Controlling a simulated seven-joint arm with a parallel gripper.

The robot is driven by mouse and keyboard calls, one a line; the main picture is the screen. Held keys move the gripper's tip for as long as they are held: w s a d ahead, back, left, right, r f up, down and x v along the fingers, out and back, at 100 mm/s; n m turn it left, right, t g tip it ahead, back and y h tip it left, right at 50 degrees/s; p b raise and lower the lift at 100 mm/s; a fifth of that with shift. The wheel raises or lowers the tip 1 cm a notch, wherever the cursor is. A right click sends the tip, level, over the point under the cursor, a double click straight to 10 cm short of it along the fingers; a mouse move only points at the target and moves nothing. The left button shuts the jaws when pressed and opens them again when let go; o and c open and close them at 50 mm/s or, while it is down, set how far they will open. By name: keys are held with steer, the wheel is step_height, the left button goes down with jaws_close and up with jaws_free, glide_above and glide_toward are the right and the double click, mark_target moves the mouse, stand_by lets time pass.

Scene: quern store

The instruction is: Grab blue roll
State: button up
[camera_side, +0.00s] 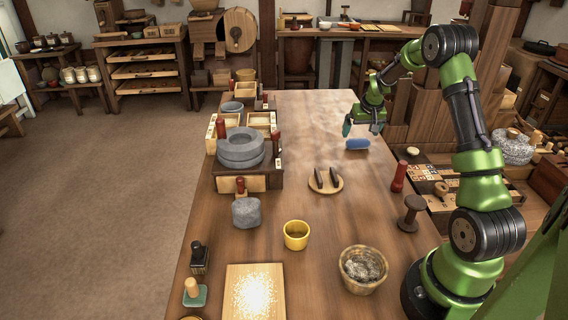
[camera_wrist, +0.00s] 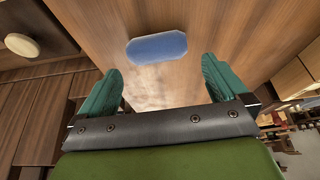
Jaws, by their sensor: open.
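The blue roll (camera_side: 357,144) lies on its side on the wooden table (camera_side: 330,230), near the table's right edge. In the wrist view the blue roll (camera_wrist: 157,47) lies ahead of the gap between my fingers, nearer the left finger's side of centre. My gripper (camera_side: 361,126) hangs just above and behind the roll in the side view. In the wrist view my gripper (camera_wrist: 158,78) shows two green fingers spread wide with nothing between them. The fingers look apart from the roll.
A stone quern (camera_side: 240,148) stands on a wooden stand at the left. A round board (camera_side: 326,182) with dark pieces, a red-brown bottle (camera_side: 399,177), a dark spool (camera_side: 411,213), a yellow cup (camera_side: 296,235) and a basket (camera_side: 363,269) are nearer. The table's far part is clear.

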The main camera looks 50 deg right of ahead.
mark_target(359, 140)
steer(key=x, duration=0.5)
steer(key=shift+s+a+f, duration=0.1)
steer(key=shift+s+f, duration=0.1)
steer(key=shift+s, duration=0.1)
steer(key=shift+c, duration=0.5)
steer(key=c, duration=0.7)
steer(key=shift+r, duration=0.1)
